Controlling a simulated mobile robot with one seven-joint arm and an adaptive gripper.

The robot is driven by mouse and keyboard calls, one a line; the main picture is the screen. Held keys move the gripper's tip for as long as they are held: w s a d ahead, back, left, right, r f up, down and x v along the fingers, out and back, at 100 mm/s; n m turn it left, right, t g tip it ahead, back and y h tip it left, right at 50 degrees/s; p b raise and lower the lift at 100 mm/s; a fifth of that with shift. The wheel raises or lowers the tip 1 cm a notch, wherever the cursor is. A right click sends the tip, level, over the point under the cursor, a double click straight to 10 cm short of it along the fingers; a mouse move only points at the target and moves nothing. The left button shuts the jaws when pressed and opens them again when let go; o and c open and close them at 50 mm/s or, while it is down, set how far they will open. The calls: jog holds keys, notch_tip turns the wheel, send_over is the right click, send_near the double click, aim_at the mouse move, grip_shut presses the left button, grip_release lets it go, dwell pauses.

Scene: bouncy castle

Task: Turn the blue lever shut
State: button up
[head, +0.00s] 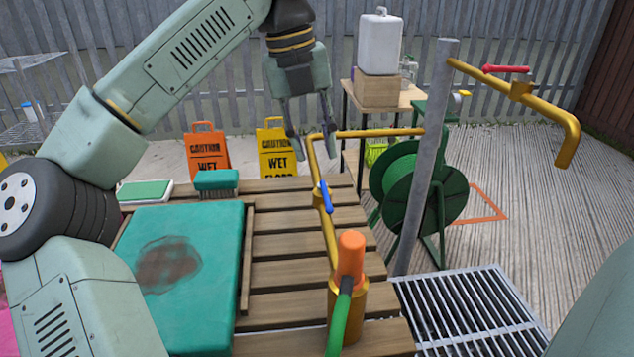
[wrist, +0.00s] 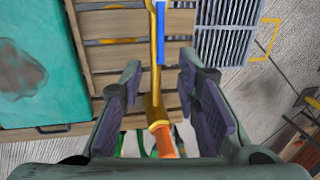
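The blue lever (head: 326,197) sits on a yellow pipe (head: 328,235) that runs above the slatted wooden table. In the wrist view the blue lever (wrist: 160,33) looks roughly in line with the pipe and lies beyond the fingertips, near the top. My gripper (head: 312,152) is open and empty, pointing down, above and behind the lever in the head view. In the wrist view my gripper (wrist: 160,72) has its fingers spread on either side of the pipe line. No finger appears to touch the lever.
An orange fitting (head: 350,255) with a green hose stands at the pipe's near end. A grey post (head: 428,150) carries a yellow tap with a red lever (head: 506,69). A green hose reel (head: 415,190) stands right, a teal pad (head: 190,270) left.

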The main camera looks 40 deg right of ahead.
aim_at(327, 197)
jog(key=f, duration=0.3)
jog(key=d+f, duration=0.1)
jog(key=f, duration=0.2)
jog(key=s+f, duration=0.1)
jog(key=f, duration=0.2)
jog(key=shift+d, duration=0.25)
jog(key=shift+c, duration=0.2)
grip_shut()
